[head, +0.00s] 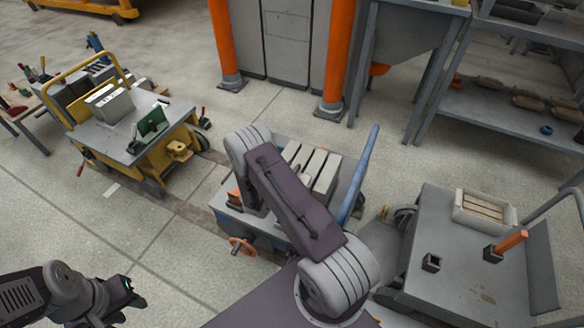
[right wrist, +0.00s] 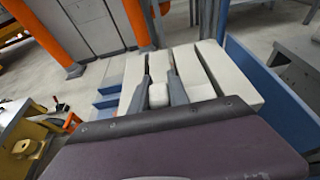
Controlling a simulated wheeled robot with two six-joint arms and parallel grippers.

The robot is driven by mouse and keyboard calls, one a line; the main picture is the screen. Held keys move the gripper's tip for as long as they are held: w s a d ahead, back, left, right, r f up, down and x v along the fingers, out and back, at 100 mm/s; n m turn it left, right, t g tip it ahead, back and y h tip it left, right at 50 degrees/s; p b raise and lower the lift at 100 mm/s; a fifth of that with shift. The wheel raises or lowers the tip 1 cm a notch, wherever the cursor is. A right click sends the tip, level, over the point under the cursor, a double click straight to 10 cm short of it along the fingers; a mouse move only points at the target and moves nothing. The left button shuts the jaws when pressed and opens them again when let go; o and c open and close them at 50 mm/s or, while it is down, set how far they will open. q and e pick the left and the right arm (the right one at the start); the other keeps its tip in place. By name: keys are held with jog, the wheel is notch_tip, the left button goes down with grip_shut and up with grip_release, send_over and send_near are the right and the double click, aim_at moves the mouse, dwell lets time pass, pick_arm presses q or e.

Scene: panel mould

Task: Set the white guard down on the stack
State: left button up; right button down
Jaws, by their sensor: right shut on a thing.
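My right gripper (right wrist: 165,88) is shut on a small white block, which I take to be part of the white guard (right wrist: 158,96); the rest of it cannot be told from the pale pieces around it. Several pale slabs (right wrist: 230,74) lie side by side just beyond the fingers. They also show on the blue cart in the head view (head: 325,172), where my right arm hides the gripper. I cannot tell whether the held piece touches them, or which pile is the stack. My left gripper (head: 136,292) is at the lower left, far from the cart; its opening is unclear.
The blue cart (head: 228,217) has a tall blue side (head: 359,178) on its right. A grey table (head: 455,262) with a slatted tray (head: 459,207) stands at the right. A yellow cart (head: 150,160) stands at the left.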

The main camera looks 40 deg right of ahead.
jog(key=shift+f+b, duration=0.5)
jog(key=shift+f, duration=0.1)
jog(key=c, duration=1.2)
grip_release()
jog(key=shift+o, duration=0.2)
jog(key=p+v, duration=0.2)
jog(key=v, duration=0.7)
